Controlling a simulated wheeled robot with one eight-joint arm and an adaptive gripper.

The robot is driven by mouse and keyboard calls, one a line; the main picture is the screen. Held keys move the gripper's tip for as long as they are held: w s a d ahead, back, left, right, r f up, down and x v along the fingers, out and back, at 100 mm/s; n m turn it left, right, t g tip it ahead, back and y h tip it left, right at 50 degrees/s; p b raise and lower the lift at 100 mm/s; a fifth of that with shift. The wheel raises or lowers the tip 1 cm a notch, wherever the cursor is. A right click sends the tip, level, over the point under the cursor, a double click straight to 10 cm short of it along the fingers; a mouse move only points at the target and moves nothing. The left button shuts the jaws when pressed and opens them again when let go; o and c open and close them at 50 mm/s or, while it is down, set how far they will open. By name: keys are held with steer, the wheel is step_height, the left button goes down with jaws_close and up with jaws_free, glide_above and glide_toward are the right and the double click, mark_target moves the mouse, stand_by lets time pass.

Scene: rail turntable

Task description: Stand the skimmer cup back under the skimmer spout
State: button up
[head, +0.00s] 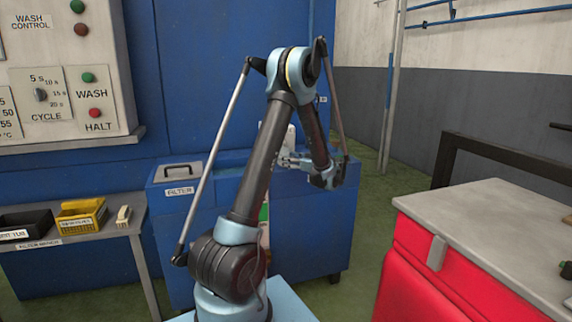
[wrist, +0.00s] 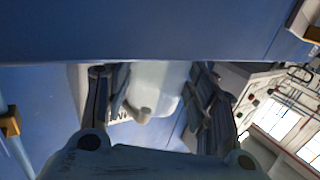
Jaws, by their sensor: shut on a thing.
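In the wrist view my gripper (wrist: 157,95) is shut on a pale, whitish cup (wrist: 155,88), with one dark finger on each side of it. A small rounded nub shows on the cup's near side. In the head view my gripper (head: 291,161) is beside the blue wash machine, partly behind my own arm. A white shape (head: 290,138) shows just above it; I cannot tell whether this is the cup or a fixed part. I cannot make out the skimmer spout in either view.
A blue filter tank (head: 312,225) stands behind my arm, with a grey lid (head: 179,172) at left. A side table (head: 75,245) at left holds a black bin (head: 27,223), a yellow basket (head: 82,215) and a brush (head: 124,217). A red cabinet (head: 420,265) stands at right.

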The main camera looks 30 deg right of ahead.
steer(key=shift+s+d+f, duration=0.1)
steer(key=shift+s+f, duration=0.05)
steer(key=shift+f, duration=0.3)
steer(key=shift+f, duration=0.1)
steer(key=o, duration=1)
steer(key=shift+c, duration=0.2)
steer(key=shift+s+f, duration=0.1)
steer(key=v, duration=1.7)
steer(key=shift+d+f, duration=0.2)
steer(key=shift+d, duration=0.15)
